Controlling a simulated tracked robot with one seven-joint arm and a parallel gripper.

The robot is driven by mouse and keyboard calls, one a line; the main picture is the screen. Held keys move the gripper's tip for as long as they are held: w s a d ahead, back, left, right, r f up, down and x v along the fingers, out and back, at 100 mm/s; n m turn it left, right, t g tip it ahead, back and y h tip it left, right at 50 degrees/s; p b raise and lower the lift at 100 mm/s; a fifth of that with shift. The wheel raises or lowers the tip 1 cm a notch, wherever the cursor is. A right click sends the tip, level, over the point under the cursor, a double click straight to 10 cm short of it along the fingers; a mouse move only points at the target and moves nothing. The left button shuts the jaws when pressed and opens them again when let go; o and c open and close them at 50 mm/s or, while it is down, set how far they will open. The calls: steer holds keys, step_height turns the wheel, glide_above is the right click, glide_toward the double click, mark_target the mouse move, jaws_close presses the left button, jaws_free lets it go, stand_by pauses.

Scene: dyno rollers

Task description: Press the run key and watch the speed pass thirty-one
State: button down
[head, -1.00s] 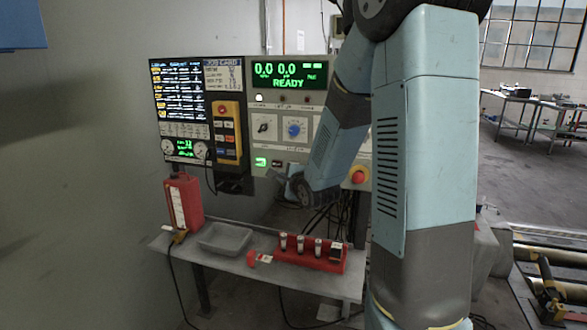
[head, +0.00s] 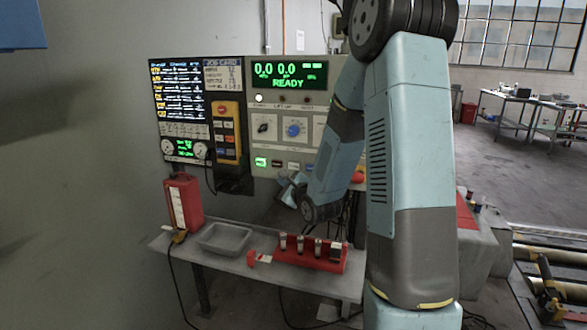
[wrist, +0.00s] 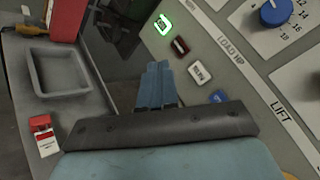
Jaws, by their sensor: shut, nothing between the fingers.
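The console display (head: 288,75) reads 0.0 and 0.0 in green with READY below. The run key (wrist: 199,73) is a whitish key marked RUN in the wrist view; it also shows in the head view's key row (head: 294,167). Beside it are a dark red key (wrist: 180,46), a lit green key (wrist: 163,24) and a blue key (wrist: 218,97). My gripper (wrist: 157,72) is shut and empty, its blue fingertips together to the left of the run key in the wrist view. In the head view my gripper (head: 288,188) is just below the key row. I see no clear contact.
Below the console a bench holds a grey tray (head: 224,237), a red can (head: 183,203) and a red rack (head: 311,256) with several small items. An orange pendant (head: 226,133) hangs left of the knobs. My arm hides part of the console's right side.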

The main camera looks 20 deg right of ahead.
mark_target(294, 166)
steer(key=shift+w+d, duration=0.85)
steer(key=shift+w, duration=0.25)
steer(key=shift+w+d, duration=0.85)
steer(key=shift+w, duration=0.25)
steer(key=shift+w+d, duration=0.85)
steer(key=shift+w, duration=0.25)
steer(key=shift+d, duration=0.1)
steer(key=shift+w+d, duration=0.2)
steer(key=shift+w, duration=0.1)
